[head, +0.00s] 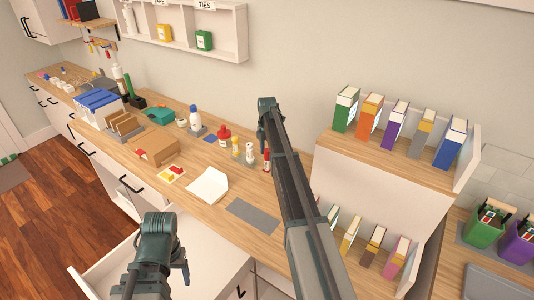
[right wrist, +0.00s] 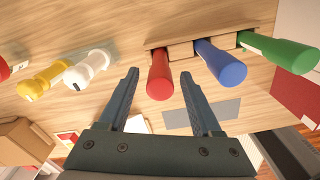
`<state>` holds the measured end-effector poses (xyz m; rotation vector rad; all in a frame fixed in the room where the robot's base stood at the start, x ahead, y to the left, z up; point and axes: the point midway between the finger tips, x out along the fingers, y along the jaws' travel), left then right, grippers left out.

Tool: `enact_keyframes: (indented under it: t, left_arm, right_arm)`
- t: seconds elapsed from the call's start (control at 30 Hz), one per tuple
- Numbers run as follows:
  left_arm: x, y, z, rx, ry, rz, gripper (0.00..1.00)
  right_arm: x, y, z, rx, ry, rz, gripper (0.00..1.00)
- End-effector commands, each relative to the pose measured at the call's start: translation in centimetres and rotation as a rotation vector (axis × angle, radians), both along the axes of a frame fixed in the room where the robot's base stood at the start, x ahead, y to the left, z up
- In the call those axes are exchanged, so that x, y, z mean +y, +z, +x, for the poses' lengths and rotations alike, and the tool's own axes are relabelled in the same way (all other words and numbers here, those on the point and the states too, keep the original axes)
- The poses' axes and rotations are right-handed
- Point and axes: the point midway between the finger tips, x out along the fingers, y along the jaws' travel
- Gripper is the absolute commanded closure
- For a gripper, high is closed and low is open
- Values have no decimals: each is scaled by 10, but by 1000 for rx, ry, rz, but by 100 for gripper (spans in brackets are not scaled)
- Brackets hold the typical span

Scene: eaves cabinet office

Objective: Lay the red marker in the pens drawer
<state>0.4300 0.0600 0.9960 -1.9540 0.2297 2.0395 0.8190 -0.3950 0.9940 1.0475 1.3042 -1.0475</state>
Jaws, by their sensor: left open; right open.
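The red marker (right wrist: 159,76) stands in a holder with wooden blocks, beside a blue marker (right wrist: 222,62) and a green marker (right wrist: 280,52). The red marker also shows in the head view (head: 266,160), partly hidden by my right arm. My right gripper (right wrist: 160,74) is open, with its fingers on either side of the red marker. In the head view, my right arm hides the blue and green markers. My left gripper (head: 183,268) is open and empty, low over a white pulled-out drawer (head: 88,272). No label on this drawer is readable.
Yellow (right wrist: 45,80) and white (right wrist: 90,70) bottles stand left of the markers. A cardboard box (head: 157,150), white paper tray (head: 207,186) and grey mat (head: 254,215) are on the counter. A book shelf (head: 385,165) rises right of my right arm.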

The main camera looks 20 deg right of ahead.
Motion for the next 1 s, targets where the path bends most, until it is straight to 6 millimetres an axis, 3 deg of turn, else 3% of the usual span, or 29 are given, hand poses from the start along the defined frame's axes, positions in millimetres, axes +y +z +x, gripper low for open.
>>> enact_keyframes:
  t: [0.03,0.33,0.77,1.0]
  left_arm:
    - [0,-15,0,0,0,0,30]
    - [0,-53,0,0,1,0,30]
    - [0,-60,0,0,1,0,30]
    - [0,-60,0,0,1,0,30]
  right_arm:
    - [0,-15,0,0,0,0,34]
    - [0,-54,0,0,0,0,34]
    - [0,-60,0,0,0,0,34]
    - [0,-60,0,0,0,0,76]
